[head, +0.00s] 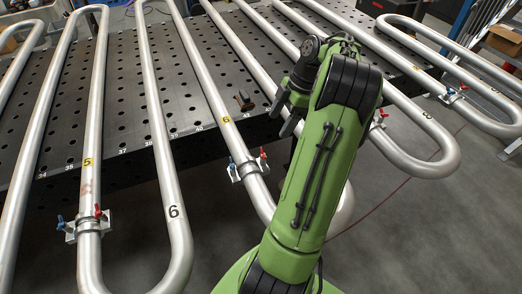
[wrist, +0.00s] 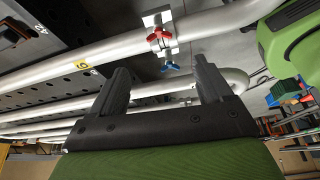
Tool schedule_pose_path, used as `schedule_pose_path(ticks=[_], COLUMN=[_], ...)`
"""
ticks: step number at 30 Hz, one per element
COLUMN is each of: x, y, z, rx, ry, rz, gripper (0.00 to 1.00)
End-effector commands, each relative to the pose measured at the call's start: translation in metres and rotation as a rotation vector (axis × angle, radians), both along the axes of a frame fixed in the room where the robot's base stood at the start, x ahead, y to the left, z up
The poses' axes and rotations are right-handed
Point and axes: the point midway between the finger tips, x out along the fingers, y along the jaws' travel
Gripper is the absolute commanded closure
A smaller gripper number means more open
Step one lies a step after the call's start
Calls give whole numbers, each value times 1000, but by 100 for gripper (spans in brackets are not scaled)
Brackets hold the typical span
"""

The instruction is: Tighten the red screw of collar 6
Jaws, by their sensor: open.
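Collar 6 (head: 249,170) is a metal clamp around the silver pipe (head: 203,75) that carries a yellow 6 label (head: 226,119). Its red screw (head: 263,156) is on the right side and its blue screw (head: 232,163) on the left. In the wrist view the collar (wrist: 158,20) is beyond the fingertips, with the red screw (wrist: 159,33) above the blue screw (wrist: 170,66). My gripper (wrist: 160,76) is open and empty, apart from the collar. In the head view my gripper (head: 289,123) is partly hidden by my arm, right of and above the collar.
Collar 5 (head: 90,223), with red and blue screws, is on a pipe at the left. Further collars (head: 450,95) are at the right. Bent pipes run over a perforated dark table (head: 120,100). A small brown-headed object (head: 244,100) is on the table. Grey floor is open at the lower right.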

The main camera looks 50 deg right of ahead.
Motion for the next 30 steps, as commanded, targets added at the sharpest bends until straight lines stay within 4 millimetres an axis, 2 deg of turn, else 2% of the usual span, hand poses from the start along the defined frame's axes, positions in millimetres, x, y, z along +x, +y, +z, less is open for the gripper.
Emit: schedule_pose_path(ticks=[1,3,9,12,17,24,30], x=[3,8,18,23,26,26,26], y=[5,11,26,31,35,35,35], z=[-19,-35,-79,-94,-106,-106,-106], rx=[1,2,2,1,-1,-1,-1], ry=[4,2,3,3,2,1,1], rz=[2,1,-1,-2,-3,-3,-3], gripper=[21,21,21,21,21,21,52])
